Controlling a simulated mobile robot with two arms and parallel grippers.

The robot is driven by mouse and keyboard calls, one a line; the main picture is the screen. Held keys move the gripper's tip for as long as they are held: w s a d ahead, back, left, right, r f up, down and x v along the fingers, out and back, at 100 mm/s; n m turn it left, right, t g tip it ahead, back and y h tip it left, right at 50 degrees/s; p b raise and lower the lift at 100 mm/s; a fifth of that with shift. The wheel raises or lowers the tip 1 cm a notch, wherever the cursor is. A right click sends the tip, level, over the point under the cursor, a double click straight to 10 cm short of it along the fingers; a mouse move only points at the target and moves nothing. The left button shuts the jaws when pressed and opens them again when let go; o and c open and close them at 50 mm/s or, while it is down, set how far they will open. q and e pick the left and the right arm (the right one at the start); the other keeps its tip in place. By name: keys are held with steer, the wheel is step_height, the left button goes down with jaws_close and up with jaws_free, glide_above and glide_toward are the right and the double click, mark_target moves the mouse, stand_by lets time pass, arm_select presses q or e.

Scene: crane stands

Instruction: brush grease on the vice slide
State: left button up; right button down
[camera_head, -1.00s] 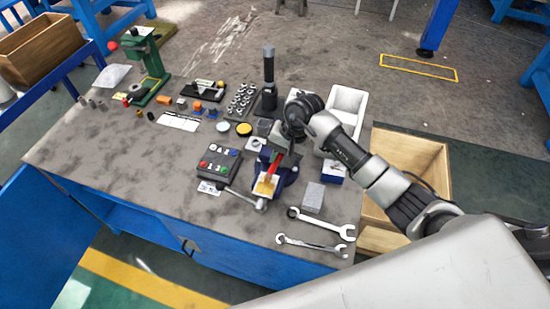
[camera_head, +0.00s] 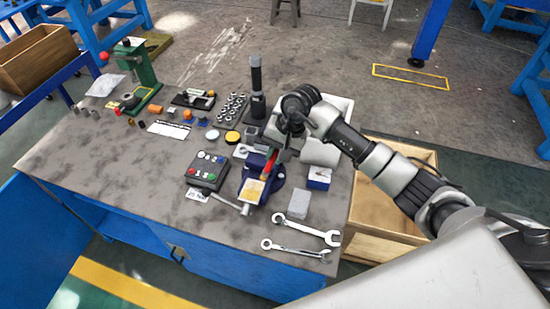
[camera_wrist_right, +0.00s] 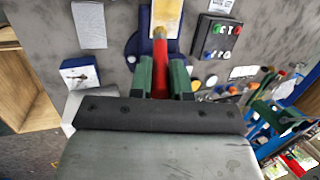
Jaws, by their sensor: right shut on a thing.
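The blue vice (camera_head: 281,182) stands near the table's front edge, with its bar handle (camera_head: 226,201) pointing left. It also shows in the right wrist view (camera_wrist_right: 134,48). A tan, pale-edged strip (camera_head: 252,191) lies along its front part, at the end of the red brush handle (camera_wrist_right: 160,66). I cannot tell where bristles end and the slide begins. My right gripper (camera_wrist_right: 166,72), with green fingers, is shut on the red handle just above the vice. My left gripper is not in view.
A button box (camera_head: 207,171) stands left of the vice. A grey block (camera_head: 299,203), a small blue-and-white box (camera_head: 319,178) and two wrenches (camera_head: 307,230) lie to its right. The table's front left is clear.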

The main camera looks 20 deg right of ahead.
steer(key=shift+r+p, duration=0.3)
steer(key=shift+r, duration=1)
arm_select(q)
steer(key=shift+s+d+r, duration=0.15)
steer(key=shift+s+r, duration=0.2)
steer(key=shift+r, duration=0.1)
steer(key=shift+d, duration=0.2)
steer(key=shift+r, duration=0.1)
